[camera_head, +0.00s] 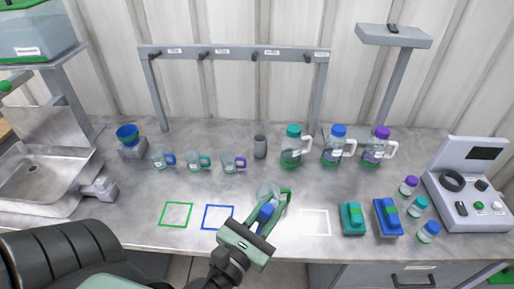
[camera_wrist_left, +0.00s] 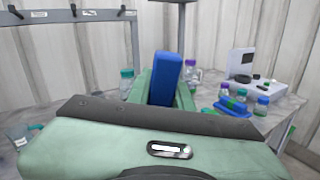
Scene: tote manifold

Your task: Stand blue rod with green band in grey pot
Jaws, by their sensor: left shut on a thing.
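My left gripper (camera_head: 266,211) is shut on a blue rod (camera_head: 265,213), above the front middle of the bench. In the left wrist view the blue rod (camera_wrist_left: 165,78) sticks up, slightly tilted, between the green fingers (camera_wrist_left: 160,100). I cannot make out a green band on it; the fingers cover its lower part. The grey pot (camera_head: 260,146), a small dark cylinder, stands upright at the back middle of the bench, apart from the gripper and beyond it. My right gripper is not in view.
A pale round thing (camera_head: 267,189) shows by the fingertips, unclear. Clear mugs (camera_head: 198,161) stand left of the pot, lidded jugs (camera_head: 292,148) right. Teal (camera_head: 353,230) and blue (camera_head: 389,230) holders, small bottles (camera_head: 428,232) and a control box (camera_head: 470,185) lie right. A rack (camera_head: 235,51) stands behind.

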